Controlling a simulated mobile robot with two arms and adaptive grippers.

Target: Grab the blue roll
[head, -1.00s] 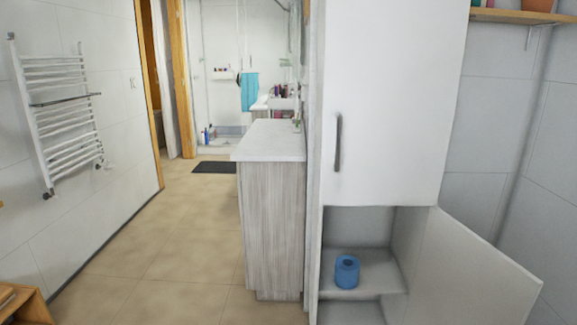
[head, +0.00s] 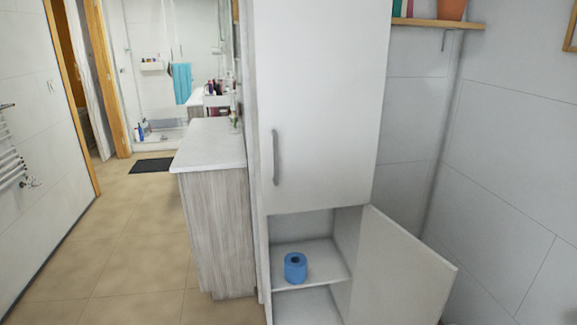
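The blue roll (head: 295,268) stands upright on a shelf (head: 325,266) in the open lower part of a tall white cabinet (head: 325,100). It sits near the shelf's front edge, left of the middle, with its round hole showing on top. Neither of my grippers shows in the head view.
The cabinet's lower door (head: 400,275) stands open, swung out to the right. The upper door is shut, with a grey handle (head: 276,157). A wood-grain counter (head: 215,225) stands at the left. The tiled floor (head: 125,255) further left is clear. A wooden wall shelf (head: 432,23) is at the upper right.

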